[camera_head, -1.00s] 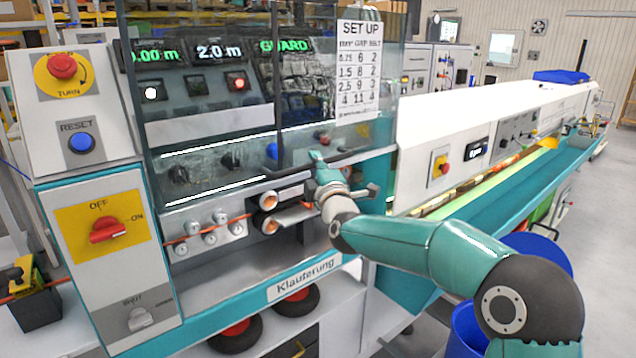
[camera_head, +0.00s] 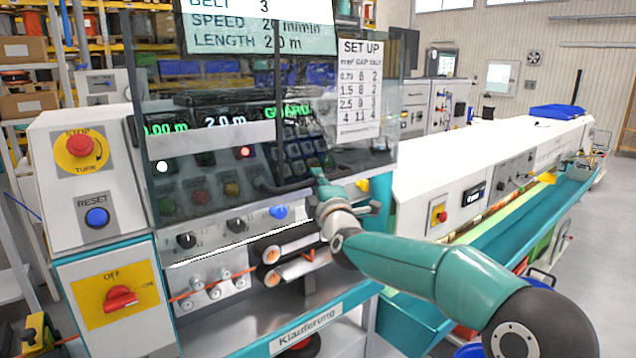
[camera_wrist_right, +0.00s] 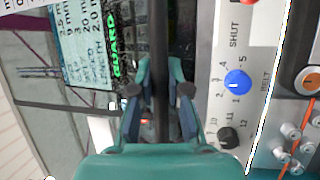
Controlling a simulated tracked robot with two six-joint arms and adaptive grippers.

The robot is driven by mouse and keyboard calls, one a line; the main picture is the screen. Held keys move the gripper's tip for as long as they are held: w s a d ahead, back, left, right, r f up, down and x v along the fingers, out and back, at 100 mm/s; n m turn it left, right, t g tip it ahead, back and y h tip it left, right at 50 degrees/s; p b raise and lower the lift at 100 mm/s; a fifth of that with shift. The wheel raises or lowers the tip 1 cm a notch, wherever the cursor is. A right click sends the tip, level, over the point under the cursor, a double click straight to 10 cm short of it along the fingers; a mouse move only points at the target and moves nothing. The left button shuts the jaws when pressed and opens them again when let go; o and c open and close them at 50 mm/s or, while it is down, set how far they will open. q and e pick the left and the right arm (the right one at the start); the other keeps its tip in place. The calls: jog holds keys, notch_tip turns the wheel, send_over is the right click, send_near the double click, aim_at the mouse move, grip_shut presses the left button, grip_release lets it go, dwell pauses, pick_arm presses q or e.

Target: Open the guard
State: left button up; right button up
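The guard (camera_head: 215,180) is a clear, tinted panel over the machine's control console in the head view. Its lower edge is above the lower row of knobs, which show uncovered. A dark handle bar (camera_head: 283,188) runs along its lower part. My right gripper (camera_head: 317,174) is at the right part of this bar. In the right wrist view the bar (camera_wrist_right: 160,60) passes between the two fingers of my right gripper (camera_wrist_right: 160,92), which are closed in on it. My left gripper is not in view.
A red stop button (camera_head: 80,146), a blue reset button (camera_head: 96,217) and a red off/on switch (camera_head: 120,298) are on the left cabinet. A set-up sheet (camera_head: 358,88) hangs at the guard's right. A long white machine bed (camera_head: 470,165) extends to the right.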

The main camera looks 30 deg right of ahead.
jog(key=o, duration=0.4)
jog(key=shift+s, duration=0.1)
jog(key=v, duration=1.1)
jog(key=shift+s+a+f, duration=0.15)
jog(key=shift+s+f, duration=0.1)
jog(key=shift+s, duration=0.1)
